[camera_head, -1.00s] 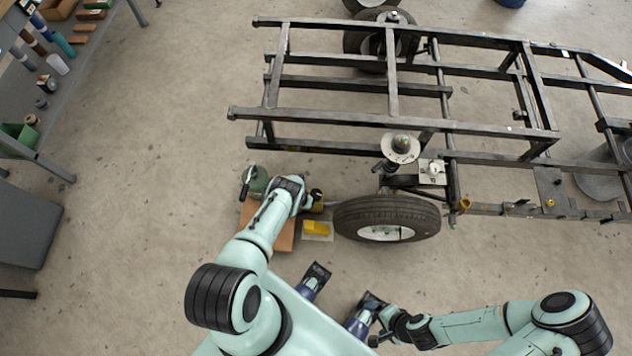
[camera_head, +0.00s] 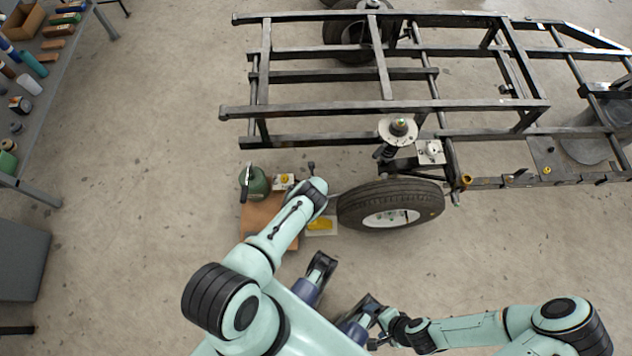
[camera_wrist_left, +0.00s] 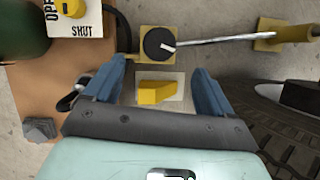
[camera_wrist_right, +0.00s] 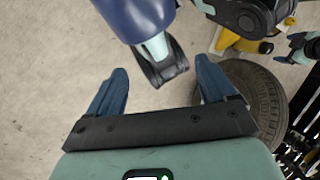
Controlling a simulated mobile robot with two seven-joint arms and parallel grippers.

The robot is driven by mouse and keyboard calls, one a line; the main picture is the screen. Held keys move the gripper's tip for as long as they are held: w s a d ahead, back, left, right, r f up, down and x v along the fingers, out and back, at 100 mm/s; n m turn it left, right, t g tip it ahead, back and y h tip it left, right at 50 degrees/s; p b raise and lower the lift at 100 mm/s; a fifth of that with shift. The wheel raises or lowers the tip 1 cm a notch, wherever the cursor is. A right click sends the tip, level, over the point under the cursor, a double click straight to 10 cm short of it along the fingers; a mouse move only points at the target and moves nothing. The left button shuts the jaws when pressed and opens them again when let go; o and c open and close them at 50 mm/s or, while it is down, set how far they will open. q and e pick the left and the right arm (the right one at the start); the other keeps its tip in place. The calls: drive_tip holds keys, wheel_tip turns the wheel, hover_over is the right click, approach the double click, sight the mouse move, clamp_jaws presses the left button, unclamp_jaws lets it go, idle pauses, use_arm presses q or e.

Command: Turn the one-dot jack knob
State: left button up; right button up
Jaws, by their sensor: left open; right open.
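In the left wrist view a yellow block (camera_wrist_left: 138,62) carries a round black knob (camera_wrist_left: 158,42), with a thin metal rod reaching right from it. A yellow knob (camera_wrist_left: 70,7) sits on a white plate marked OPEN and SHUT (camera_wrist_left: 88,22), partly cut off by the frame; the plate also shows in the head view (camera_head: 278,183). I cannot make out a single-dot mark on either knob. My left gripper (camera_wrist_left: 159,66) is open and empty, its fingertips just short of the black knob's block. My right gripper (camera_head: 373,328) is open and empty, low in the head view, far from the knobs.
A yellow wedge (camera_wrist_left: 155,92) lies on a pale plate between the left fingers. A green cylinder (camera_head: 254,182) stands on a brown board (camera_head: 258,215). The trailer's tyre (camera_head: 350,209) is close right of my left wrist; the black frame (camera_head: 330,108) is beyond.

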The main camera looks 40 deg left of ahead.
use_arm(q)
drive_tip(key=b+x, duration=0.8)
drive_tip(key=b, duration=0.2)
drive_tip(key=shift+d+f, duration=0.1)
drive_tip(key=shift+f, duration=0.1)
drive_tip(key=shift+b+x, duration=0.8)
drive_tip(key=shift+w+f+b, duration=0.15)
drive_tip(key=shift+f+b, duration=0.1)
drive_tip(key=shift+b, duration=0.1)
use_arm(e)
drive_tip(key=w+d+f+t+h, duration=0.1)
drive_tip(key=w+d+f, duration=0.1)
drive_tip(key=w+f, duration=0.3)
drive_tip(key=w+d+f+m+t, duration=0.1)
drive_tip(key=w+d+f+t, duration=0.1)
drive_tip(key=f, duration=0.7)
drive_tip(key=w+d, duration=0.1)
drive_tip(key=w, duration=0.1)
drive_tip(key=shift+w+d+f+h, duration=0.3)
drive_tip(key=shift+w+d+h, duration=0.05)
drive_tip(key=shift+w+h, duration=0.05)
use_arm(q)
drive_tip(key=c, duration=1)
